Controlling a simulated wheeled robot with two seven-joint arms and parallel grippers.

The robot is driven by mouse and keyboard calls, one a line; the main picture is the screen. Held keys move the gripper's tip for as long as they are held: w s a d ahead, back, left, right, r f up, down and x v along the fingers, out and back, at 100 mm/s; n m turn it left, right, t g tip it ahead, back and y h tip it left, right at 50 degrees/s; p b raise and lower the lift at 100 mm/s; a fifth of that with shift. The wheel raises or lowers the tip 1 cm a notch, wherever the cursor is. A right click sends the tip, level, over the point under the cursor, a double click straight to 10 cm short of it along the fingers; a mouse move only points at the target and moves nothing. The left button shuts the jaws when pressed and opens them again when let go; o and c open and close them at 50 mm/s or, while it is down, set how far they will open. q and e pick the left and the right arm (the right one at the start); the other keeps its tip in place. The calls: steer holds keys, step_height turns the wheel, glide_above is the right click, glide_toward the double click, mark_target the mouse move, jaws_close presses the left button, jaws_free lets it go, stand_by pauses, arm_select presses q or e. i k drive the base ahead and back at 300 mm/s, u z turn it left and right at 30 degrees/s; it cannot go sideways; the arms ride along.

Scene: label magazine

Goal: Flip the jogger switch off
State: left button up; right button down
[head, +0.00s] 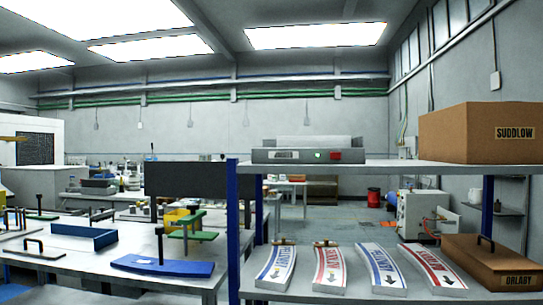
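A low grey machine (270,155), which looks like the jogger, sits on the upper shelf just right of the blue post. Its front carries a red switch (336,155) at the right and a small green light (318,155) beside it. A pale label plate is at the left of its front. The switch is too small to tell its position. Neither of my grippers is in view.
The upper shelf (400,167) is bare between the machine and a SUDDLOW carton (470,135). Below are several curved label stacks (383,268) and an ORLABY box (490,265). A blue post (233,220) stands left. A workbench (90,262) holds a blue plate (165,266).

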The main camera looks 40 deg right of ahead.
mark_target(334, 155)
steer(key=z, duration=0.4)
steer(key=i, duration=1)
steer(key=z, duration=0.75)
